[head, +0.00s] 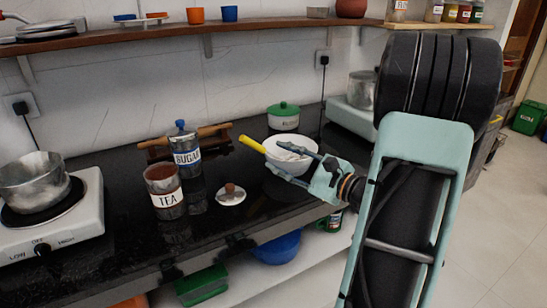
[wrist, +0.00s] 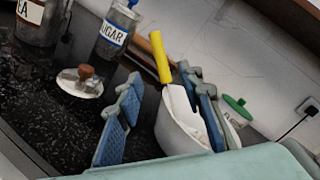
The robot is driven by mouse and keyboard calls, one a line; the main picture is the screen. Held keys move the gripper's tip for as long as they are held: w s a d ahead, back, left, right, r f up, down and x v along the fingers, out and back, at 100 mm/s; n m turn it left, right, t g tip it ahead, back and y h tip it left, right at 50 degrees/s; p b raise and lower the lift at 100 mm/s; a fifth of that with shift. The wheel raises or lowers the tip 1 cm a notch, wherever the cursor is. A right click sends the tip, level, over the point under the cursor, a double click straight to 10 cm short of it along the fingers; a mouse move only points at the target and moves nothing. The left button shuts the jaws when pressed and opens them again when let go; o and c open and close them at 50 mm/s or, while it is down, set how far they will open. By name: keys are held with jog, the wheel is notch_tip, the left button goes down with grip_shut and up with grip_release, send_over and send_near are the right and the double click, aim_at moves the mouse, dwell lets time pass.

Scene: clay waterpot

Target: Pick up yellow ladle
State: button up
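The yellow ladle has a bright yellow handle (head: 252,144) that sticks out up and left over the rim of a white bowl (head: 283,161). In the wrist view the handle (wrist: 159,57) stands up from a pale lower part that rests in the bowl (wrist: 174,136). My gripper (head: 277,156) is at the bowl, with its fingers over it. In the wrist view my gripper (wrist: 160,105) is open, with blue-padded fingers wide apart. The ladle's pale part shows between them, close to the right finger. Nothing is held; the right finger hides part of the bowl.
A sugar jar (head: 186,158), a tea jar (head: 165,192) and a lid with a brown knob (head: 231,194) stand left of the bowl on the black counter. A wooden rack (head: 211,133) and a green-lidded pot (head: 284,117) are behind. A shelf (head: 150,38) runs above.

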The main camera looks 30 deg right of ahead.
aim_at(260, 148)
jog(key=x, duration=0.4)
jog(key=shift+w+a+f, duration=0.1)
jog(key=shift+w+a, duration=0.05)
jog(key=shift+w, duration=0.1)
jog(key=w, duration=0.1)
jog(key=w+b, duration=0.1)
jog(key=w, duration=0.2)
jog(key=shift+w+a+f+b, duration=0.15)
jog(key=shift+a+f+b, duration=0.15)
jog(key=shift+f, duration=0.05)
jog(key=shift+w+a+r, duration=0.1)
jog(key=shift+w+a, duration=0.05)
jog(key=shift+w, duration=0.3)
grip_shut()
